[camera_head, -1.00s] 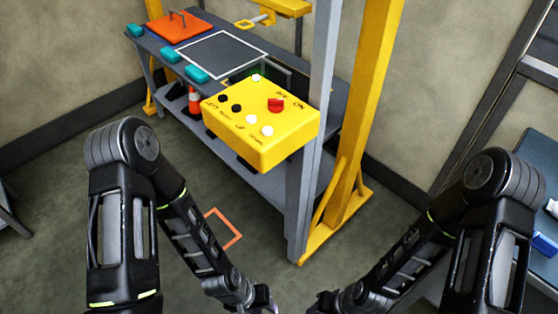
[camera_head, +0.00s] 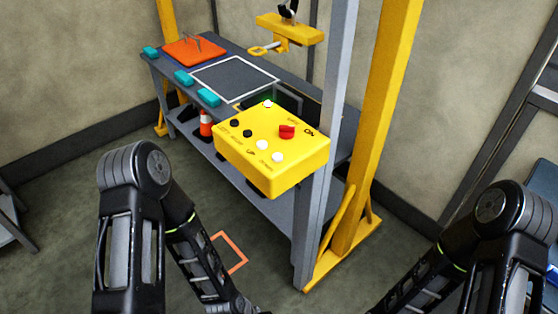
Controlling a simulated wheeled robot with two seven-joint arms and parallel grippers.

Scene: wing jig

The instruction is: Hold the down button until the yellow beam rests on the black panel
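The yellow control box (camera_head: 262,172) hangs in front of the workbench, beside the grey post. On its top are two white buttons. The nearer right one, the down button (camera_head: 278,157), has lettering beside it that seems to read DOWN. The other is the up button (camera_head: 262,145). The yellow beam (camera_head: 290,28) hangs in the air above the bench, apart from it, with a ring-ended piece under it. The black panel (camera_head: 235,78) lies flat on the bench inside a white outline. Both my arms reach down past the bottom edge, and both grippers are out of the picture.
A red knob (camera_head: 287,131) and two black buttons are also on the box. An orange plate (camera_head: 195,50) with handles and several teal blocks (camera_head: 208,97) lie on the bench. A yellow upright (camera_head: 375,130) stands right of the box.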

